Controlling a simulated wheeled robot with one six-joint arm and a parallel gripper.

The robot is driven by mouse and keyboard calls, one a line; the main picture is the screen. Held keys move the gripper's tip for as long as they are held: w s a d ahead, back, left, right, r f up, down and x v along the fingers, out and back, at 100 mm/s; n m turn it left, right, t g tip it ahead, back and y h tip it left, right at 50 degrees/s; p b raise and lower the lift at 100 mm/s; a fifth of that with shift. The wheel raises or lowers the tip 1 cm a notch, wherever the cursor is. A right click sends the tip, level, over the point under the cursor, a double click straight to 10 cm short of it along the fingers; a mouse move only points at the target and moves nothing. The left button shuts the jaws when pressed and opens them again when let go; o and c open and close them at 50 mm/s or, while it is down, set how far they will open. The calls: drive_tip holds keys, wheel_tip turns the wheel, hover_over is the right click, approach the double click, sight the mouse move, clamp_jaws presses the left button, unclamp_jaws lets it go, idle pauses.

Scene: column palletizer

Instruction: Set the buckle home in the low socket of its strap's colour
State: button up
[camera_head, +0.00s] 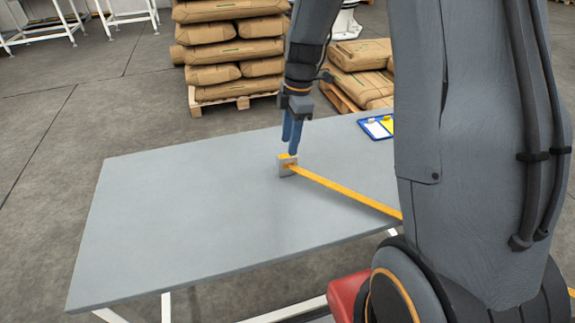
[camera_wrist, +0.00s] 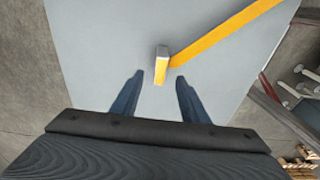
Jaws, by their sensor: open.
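The buckle (camera_head: 287,168) is a small grey block with an orange-yellow top, standing on the grey table. Its orange-yellow strap (camera_head: 345,193) runs from it to the right and passes behind my arm. In the wrist view the buckle (camera_wrist: 161,66) lies just beyond and between the fingertips, with the strap (camera_wrist: 228,36) leading to the upper right. My gripper (camera_head: 292,143) has blue fingers and is open, pointing down just above the buckle. The fingers (camera_wrist: 159,78) are apart with nothing held. I cannot make out any low socket clearly.
A blue board (camera_head: 362,122) with white and yellow patches lies at the table's far right, partly hidden by my arm. The table's (camera_head: 170,220) left part is clear. Stacked brown sacks (camera_head: 235,50) on a pallet stand behind the table, and more sacks (camera_head: 360,55) stand beside them.

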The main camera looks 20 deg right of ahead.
sight(283, 161)
drive_tip(key=shift+a+f+p, duration=0.2)
drive_tip(key=shift+f+p, duration=0.35)
drive_tip(key=shift+f, duration=1.05)
drive_tip(key=shift+a+f+p, duration=0.15)
drive_tip(key=shift+f+p, duration=0.4)
drive_tip(key=shift+f, duration=1.05)
clamp_jaws()
